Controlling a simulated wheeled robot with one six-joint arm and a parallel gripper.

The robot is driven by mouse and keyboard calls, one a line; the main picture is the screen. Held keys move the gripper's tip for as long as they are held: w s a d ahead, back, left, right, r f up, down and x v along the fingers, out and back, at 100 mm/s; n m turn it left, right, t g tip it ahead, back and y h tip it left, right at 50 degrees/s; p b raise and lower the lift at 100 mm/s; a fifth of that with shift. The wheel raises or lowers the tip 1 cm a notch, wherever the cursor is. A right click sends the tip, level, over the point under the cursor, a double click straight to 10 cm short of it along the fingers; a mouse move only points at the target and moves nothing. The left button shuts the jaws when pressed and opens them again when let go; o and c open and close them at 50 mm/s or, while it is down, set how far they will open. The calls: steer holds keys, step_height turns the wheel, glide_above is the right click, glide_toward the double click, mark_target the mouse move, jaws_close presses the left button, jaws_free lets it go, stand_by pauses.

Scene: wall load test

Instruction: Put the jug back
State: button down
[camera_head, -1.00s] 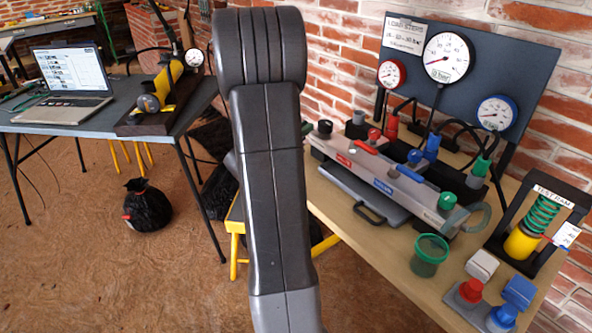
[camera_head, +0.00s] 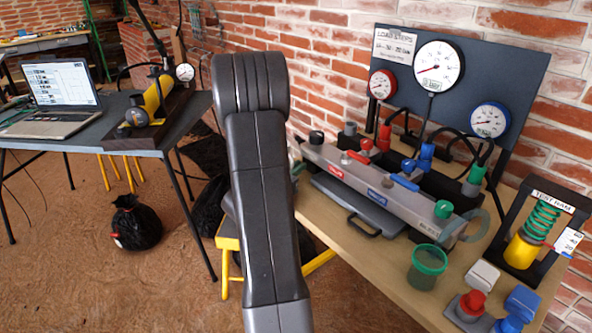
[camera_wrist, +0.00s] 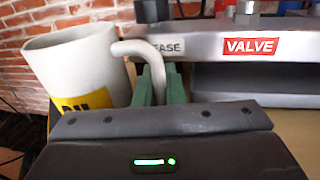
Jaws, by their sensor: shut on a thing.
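The white jug (camera_wrist: 75,65) stands out at the left of the wrist view, with a yellow label bearing black letters, partly cut off. Its curved handle (camera_wrist: 140,47) runs down between the green fingers of my gripper (camera_wrist: 158,85). My gripper is shut on this handle. The jug looks roughly upright, tilted a little in the picture. Its bottom is hidden behind my gripper's dark body. In the head view my arm hides the gripper, and I cannot make out the jug there. I cannot tell whether it touches a surface.
The grey valve manifold (camera_head: 375,185) with coloured knobs lies along the wooden bench (camera_head: 375,276). A green cup (camera_head: 427,267), coloured knob blocks (camera_head: 471,307) and the test ram (camera_head: 535,235) stand at its right. A gauge panel (camera_head: 500,70) rises behind. A laptop table (camera_head: 170,125) is at left.

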steer(key=shift+f, duration=0.15)
steer(key=c, duration=1.5)
jaws_free()
steer(key=shift+r, duration=0.3)
steer(key=v, duration=1.2)
steer(key=shift+f, duration=0.1)
